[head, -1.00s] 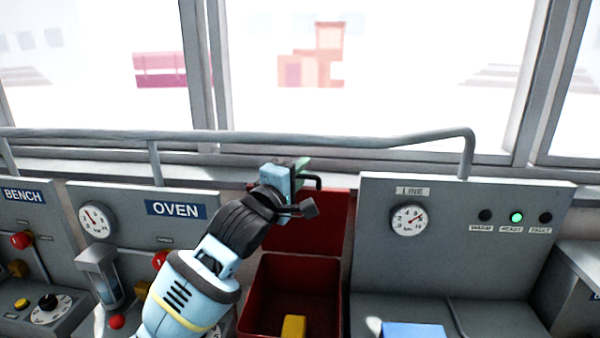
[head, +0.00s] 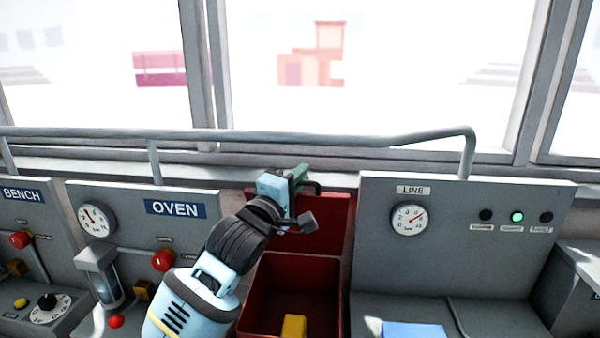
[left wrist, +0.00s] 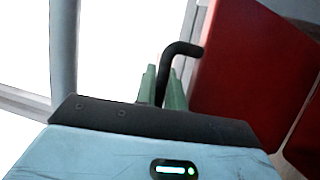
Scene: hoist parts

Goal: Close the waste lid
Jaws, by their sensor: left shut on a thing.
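The red waste lid (head: 328,222) stands raised, close to upright, at the back of the red waste bin (head: 291,268) in the head view. A dark bent handle (head: 315,186) sticks out at the lid's top edge. My left gripper (head: 301,173) is at that handle, its green fingers shut on it. In the left wrist view the lid (left wrist: 255,70) fills the right side, and the dark handle (left wrist: 180,50) runs down between the fingers (left wrist: 164,88). The bin is open, with a yellow block (head: 293,327) inside. My right gripper is not in view.
A grey rail (head: 300,139) runs behind the lid, below the windows. The oven panel (head: 120,215) with gauge and red knobs stands left. The line panel (head: 450,225) with gauge and lamps stands right, a blue object (head: 413,330) before it.

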